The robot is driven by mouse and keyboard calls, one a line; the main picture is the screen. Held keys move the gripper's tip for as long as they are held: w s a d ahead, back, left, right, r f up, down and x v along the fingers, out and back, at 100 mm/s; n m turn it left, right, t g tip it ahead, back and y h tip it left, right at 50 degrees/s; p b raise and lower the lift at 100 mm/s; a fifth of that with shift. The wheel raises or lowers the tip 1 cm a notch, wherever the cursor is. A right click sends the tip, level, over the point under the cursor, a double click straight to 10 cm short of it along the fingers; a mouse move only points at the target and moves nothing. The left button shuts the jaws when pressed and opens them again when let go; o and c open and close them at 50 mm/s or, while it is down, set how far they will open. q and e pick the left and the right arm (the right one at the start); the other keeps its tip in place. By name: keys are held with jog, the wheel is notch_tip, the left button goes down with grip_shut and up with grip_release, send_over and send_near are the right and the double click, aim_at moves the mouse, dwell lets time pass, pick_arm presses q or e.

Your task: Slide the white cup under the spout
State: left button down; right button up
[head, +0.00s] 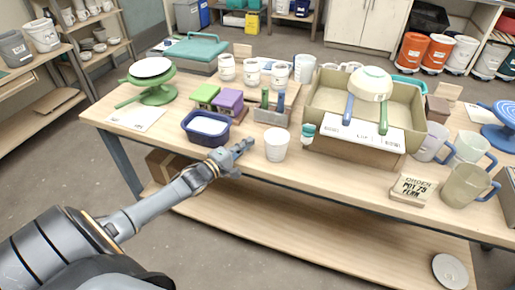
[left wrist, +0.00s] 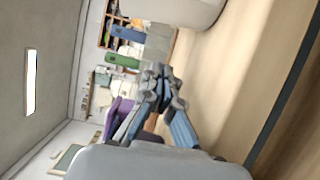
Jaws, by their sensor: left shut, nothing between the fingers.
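The white cup (head: 277,145) stands upright at the front edge of the workbench, with faint marks on its side. A large pale rounded surface at the top of the left wrist view (left wrist: 190,12) looks like this cup. My left gripper (head: 243,148) is shut and empty, just left of the cup with a small gap. Its closed fingers also show in the left wrist view (left wrist: 162,85). A small white and teal piece (head: 308,133) is right of the cup, by the tan box's front left corner; I cannot tell whether it is the spout. My right gripper is not in view.
The tan box (head: 409,95) with a bowl and brushes stands right of the cup. A blue tub (head: 206,139), a grey holder (head: 272,115) and several white cups are left and behind. Mugs and a lettered block (head: 413,189) stand at right. The bench's front edge is close.

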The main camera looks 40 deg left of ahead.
aim_at(284, 166)
pick_arm(q)
jog(key=d+p, duration=0.1)
jog(key=d, duration=0.1)
jog(key=shift+w+d, duration=0.15)
jog(key=shift+d, duration=0.85)
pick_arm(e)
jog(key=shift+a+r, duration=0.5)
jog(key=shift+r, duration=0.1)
pick_arm(q)
jog(key=d+p, duration=0.1)
jog(key=d, duration=0.2)
jog(key=d+p, duration=0.1)
jog(key=d, duration=0.2)
jog(key=w+d+p, duration=0.1)
jog(key=d, duration=0.1)
jog(key=shift+d+r, duration=0.1)
jog(key=shift+d, duration=0.75)
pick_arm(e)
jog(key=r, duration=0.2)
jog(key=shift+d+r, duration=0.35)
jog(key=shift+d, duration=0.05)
pick_arm(q)
jog(key=shift+a, duration=0.1)
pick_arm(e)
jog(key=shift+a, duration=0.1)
